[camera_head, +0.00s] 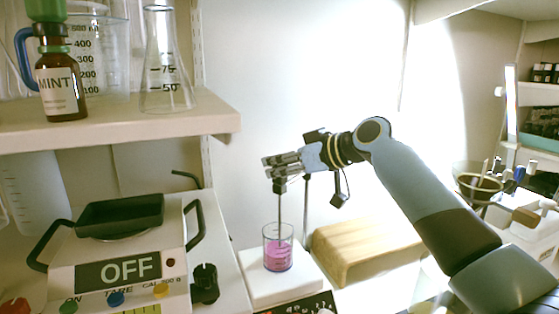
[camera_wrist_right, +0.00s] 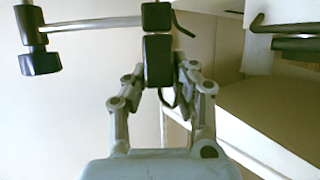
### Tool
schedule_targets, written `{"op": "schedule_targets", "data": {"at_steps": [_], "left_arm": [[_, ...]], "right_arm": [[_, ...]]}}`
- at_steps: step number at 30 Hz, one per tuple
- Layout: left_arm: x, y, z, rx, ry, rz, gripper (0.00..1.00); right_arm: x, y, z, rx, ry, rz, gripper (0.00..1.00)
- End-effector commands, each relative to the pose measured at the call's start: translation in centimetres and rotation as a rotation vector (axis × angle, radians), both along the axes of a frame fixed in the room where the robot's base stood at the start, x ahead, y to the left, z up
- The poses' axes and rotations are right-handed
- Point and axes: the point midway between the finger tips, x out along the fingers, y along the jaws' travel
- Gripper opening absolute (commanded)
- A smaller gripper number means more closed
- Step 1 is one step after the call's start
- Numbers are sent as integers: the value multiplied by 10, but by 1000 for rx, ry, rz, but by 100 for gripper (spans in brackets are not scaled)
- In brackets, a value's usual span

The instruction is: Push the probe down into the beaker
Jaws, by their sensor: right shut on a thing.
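A clear beaker (camera_head: 278,256) with pink liquid stands on a white plate (camera_head: 290,289). The probe (camera_head: 280,212) is a thin upright dark rod with a black head, and its lower end reaches down to the beaker. How deep its tip sits in the liquid is hard to tell. My right gripper (camera_head: 282,163) is above the beaker, shut on the probe's black head. In the right wrist view the black block (camera_wrist_right: 158,62) sits between the two fingers. My left gripper is not in view.
A thin stand pole (camera_head: 306,200) rises just behind the probe. A wooden block (camera_head: 365,252) lies right of the plate. A scale reading OFF (camera_head: 125,270) is at left. A shelf (camera_head: 120,125) above it holds a MINT bottle (camera_head: 58,88) and a flask (camera_head: 165,80).

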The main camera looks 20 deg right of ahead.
Motion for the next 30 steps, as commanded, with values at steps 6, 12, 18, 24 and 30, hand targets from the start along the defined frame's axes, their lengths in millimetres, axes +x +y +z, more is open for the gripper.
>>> {"op": "schedule_targets", "data": {"at_steps": [6, 12, 18, 24, 30], "left_arm": [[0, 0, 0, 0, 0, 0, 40], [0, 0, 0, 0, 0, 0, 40], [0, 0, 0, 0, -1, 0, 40], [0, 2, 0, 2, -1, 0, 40], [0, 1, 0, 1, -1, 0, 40]], "right_arm": [[-1, -1, -5, -6, 8, -1, 0], [-1, -1, -6, -5, 10, -2, 39], [-1, -1, -4, -4, 7, -1, 48], [-3, -3, -2, -5, 5, -2, 48], [-28, -22, 9, -9, 5, -3, 48]]}}
